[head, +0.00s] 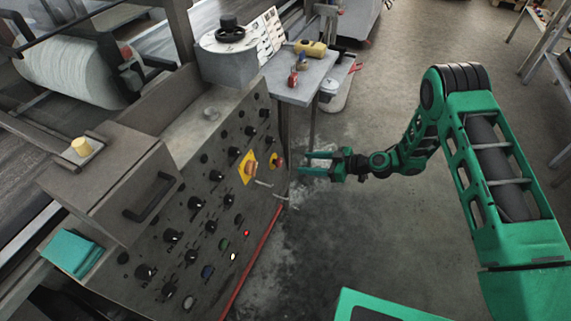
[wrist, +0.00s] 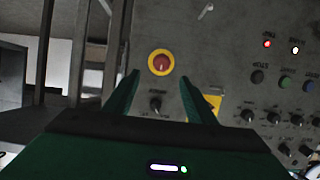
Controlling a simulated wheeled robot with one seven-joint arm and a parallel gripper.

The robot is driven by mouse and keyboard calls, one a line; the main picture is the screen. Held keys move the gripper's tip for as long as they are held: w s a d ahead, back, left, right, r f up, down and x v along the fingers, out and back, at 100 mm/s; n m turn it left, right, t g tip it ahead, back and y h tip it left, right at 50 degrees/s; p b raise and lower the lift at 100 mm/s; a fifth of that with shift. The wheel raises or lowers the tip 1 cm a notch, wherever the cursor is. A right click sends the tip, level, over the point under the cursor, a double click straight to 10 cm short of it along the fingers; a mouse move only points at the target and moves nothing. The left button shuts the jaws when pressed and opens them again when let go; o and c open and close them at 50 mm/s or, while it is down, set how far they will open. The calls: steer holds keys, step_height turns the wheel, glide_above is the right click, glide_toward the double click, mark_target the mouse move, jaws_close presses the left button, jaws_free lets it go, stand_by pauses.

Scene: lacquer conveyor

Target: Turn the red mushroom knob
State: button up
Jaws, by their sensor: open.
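The red mushroom knob (head: 277,160) sits on a yellow ring near the right edge of the sloping control panel (head: 225,130). In the wrist view the red mushroom knob (wrist: 161,62) shows face-on, just beyond and between the fingertips. My gripper (head: 304,162) is open and empty, a short way right of the knob in the head view, with its fingers pointing at the panel. In the wrist view my gripper (wrist: 160,80) has one finger on each side below the knob. I see no contact with the knob.
A yellow plate (head: 246,166) with a switch is left of the knob. Several black rotary knobs and buttons cover the panel. A small grey table (head: 318,70) with a yellow object (head: 311,48) stands behind. The floor around my arm is clear.

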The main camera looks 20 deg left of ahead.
mark_target(281, 163)
steer(key=x, duration=1.1)
steer(key=shift+s+a+f, duration=0.15)
steer(key=shift+s+a, duration=0.05)
steer(key=shift+s, duration=0.05)
steer(key=shift+c, duration=0.4)
